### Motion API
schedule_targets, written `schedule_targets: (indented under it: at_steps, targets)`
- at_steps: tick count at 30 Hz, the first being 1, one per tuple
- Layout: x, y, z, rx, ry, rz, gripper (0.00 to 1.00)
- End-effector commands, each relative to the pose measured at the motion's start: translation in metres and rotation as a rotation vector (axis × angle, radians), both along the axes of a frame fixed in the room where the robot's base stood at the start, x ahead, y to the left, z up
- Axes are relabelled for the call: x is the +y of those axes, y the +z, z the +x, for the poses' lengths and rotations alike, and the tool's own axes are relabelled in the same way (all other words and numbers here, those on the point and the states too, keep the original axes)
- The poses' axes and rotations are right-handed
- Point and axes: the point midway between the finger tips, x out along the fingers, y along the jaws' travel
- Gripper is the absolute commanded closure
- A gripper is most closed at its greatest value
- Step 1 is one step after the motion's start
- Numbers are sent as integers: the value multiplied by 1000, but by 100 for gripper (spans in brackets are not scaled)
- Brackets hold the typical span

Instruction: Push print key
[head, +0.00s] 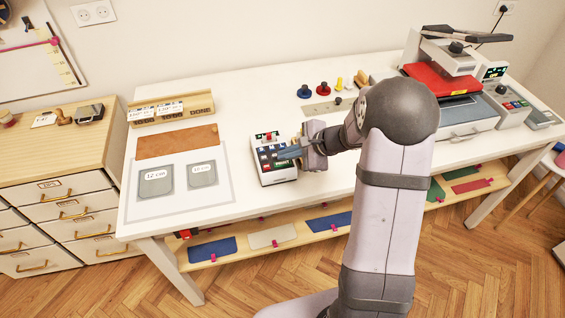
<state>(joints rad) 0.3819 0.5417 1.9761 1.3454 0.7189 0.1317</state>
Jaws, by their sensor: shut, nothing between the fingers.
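A small white device with a dark keypad (264,167) stands on the white table, left of my arm. It has a keypad of several dark keys and a red part near its back edge. My gripper (284,154) is shut and empty, with its fingers over the right side of the keypad. I cannot tell whether the fingertips touch a key. The print key cannot be made out at this size, and part of the keypad is hidden under the fingers.
A mat with two grey patches (155,180) and a brown leather piece (178,142) lie left of the device. A wooden rack (171,110) stands behind them. Coloured knobs (323,88) stand behind my gripper. A red press (441,84) is at the right.

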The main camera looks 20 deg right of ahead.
Motion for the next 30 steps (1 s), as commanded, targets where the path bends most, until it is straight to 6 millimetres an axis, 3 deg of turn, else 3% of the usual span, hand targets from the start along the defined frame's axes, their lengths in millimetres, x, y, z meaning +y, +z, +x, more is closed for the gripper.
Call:
schedule_targets:
  at_steps: [30]
  targets:
    - [0,-10,0,0,0,0,100]
